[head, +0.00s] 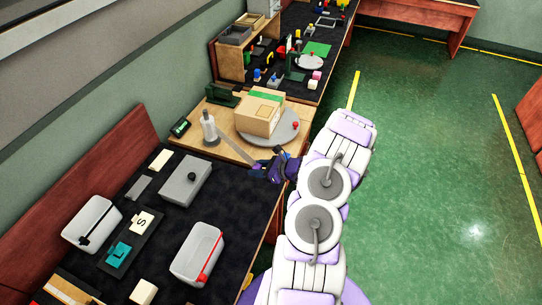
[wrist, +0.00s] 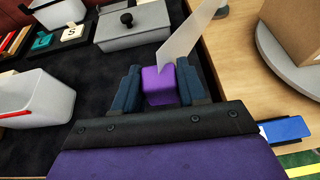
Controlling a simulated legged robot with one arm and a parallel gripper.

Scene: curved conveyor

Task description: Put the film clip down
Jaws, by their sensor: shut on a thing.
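The film clip (wrist: 160,86) is a small purple block. In the wrist view it sits between the two dark blue fingers of my gripper (wrist: 162,88), which is shut on it. A pale, flat film strip (wrist: 192,32) runs from the clip up and right toward a white roll on a stand. In the head view my gripper (head: 267,167) is at the right end of this strip (head: 237,150), near the front edge of the wooden table. The roll stand (head: 209,128) is at the strip's left end. The clip is mostly hidden in the head view.
A cardboard box (head: 260,112) stands on a round grey turntable (head: 285,133) behind my gripper. The dark table (head: 225,195) holds a grey lidded box (head: 185,180) and two white bins (head: 92,222) (head: 197,252). Bare dark surface lies beside the grey box. Green floor is open at right.

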